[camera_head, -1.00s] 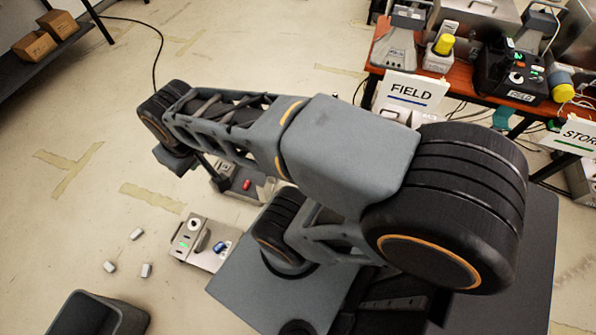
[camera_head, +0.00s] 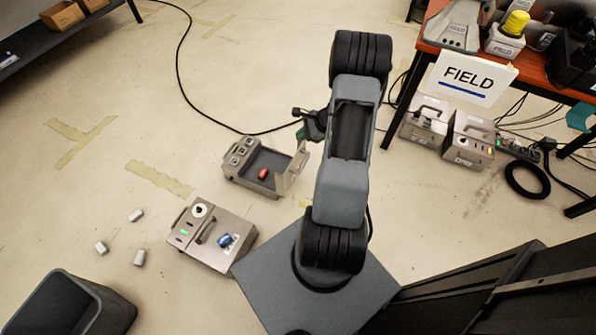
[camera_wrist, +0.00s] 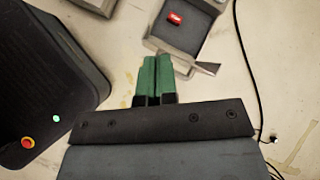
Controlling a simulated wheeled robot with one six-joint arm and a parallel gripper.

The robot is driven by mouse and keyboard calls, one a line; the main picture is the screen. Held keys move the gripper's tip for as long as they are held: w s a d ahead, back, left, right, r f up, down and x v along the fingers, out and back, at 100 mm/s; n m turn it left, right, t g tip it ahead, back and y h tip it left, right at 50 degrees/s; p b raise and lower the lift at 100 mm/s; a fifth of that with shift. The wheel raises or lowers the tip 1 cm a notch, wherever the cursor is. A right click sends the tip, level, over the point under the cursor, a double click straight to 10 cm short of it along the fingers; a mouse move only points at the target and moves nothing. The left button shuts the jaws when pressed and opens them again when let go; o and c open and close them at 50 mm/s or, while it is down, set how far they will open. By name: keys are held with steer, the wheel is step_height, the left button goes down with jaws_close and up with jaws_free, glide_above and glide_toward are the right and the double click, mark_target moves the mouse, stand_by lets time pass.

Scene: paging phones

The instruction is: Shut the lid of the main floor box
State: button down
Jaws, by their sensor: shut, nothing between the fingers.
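An open grey floor box (camera_head: 236,168) stands on the floor left of my arm, with a red object (camera_head: 263,174) inside. Its lid (camera_head: 297,166) stands raised on the right side, close to my arm. I take it for the main floor box, though no label is readable. It also shows at the top of the wrist view (camera_wrist: 152,30), with the red object (camera_wrist: 173,18) in it and the lid's edge (camera_wrist: 206,68) right of my fingers. My gripper (camera_head: 299,133) has green fingers, shut and empty (camera_wrist: 156,60), near the lid. I cannot tell whether they touch it.
A second grey box (camera_head: 212,254) with a dial, handle and blue object stands in front. Small white blocks (camera_head: 137,215) lie left of it, and a dark bin (camera_head: 108,308) stands lower left. A black cable (camera_head: 185,85) crosses the floor. Grey cases (camera_head: 467,142) stand under the table (camera_head: 433,45).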

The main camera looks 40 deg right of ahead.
steer(key=s+d+f+m+t+h+b, duration=0.15)
steer(key=d+f+m, duration=0.25)
steer(key=f, duration=0.5)
steer(key=s+d+f+m+t+b, duration=0.1)
steer(key=s+d+f+m+b, duration=0.25)
steer(key=f, duration=0.65)
steer(key=b, duration=0.3)
glide_toward(293, 162)
steer(key=x, duration=0.5)
steer(key=shift+s+a+f, duration=0.1)
steer(key=shift+s+f, duration=0.15)
steer(key=shift+f, duration=0.3)
steer(key=shift+w+a+r, duration=0.1)
steer(key=shift+w+a, duration=0.2)
steer(key=shift+w, duration=0.3)
steer(key=shift+w+r, duration=0.1)
